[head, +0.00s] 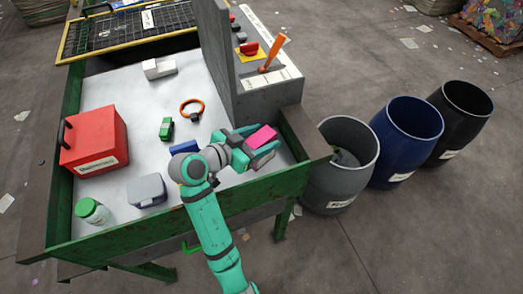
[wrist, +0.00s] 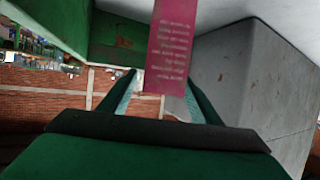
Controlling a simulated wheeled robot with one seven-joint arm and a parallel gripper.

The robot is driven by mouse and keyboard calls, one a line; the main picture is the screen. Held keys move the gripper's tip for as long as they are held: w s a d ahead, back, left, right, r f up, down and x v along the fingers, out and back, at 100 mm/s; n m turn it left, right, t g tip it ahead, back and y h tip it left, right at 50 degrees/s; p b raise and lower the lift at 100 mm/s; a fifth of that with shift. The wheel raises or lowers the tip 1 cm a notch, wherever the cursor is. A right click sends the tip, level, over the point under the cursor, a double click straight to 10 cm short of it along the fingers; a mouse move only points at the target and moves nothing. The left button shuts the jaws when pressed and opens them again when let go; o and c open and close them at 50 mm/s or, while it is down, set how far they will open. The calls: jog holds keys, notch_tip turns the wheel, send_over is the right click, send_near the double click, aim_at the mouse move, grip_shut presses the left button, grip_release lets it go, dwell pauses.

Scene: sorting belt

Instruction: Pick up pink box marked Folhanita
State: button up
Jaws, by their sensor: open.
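The pink box (head: 262,137) is near the right end of the white tabletop, beside the grey control housing. In the wrist view, the pink box (wrist: 170,45) shows a face with several lines of pale print, too small to read. My gripper (head: 260,146) is open, with its fingers reaching along either side of the box. In the wrist view, my gripper (wrist: 160,92) has the box's near end between its fingertips, closer to the right finger. I cannot tell whether either finger touches it. The box's underside is hidden.
The housing (head: 262,98) stands close. Grey (head: 360,188), blue and black barrels stand right.

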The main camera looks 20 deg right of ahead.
aim_at(270, 134)
jog(key=shift+x, duration=1.85)
jog(key=shift+r, duration=0.1)
jog(key=c, duration=1.4)
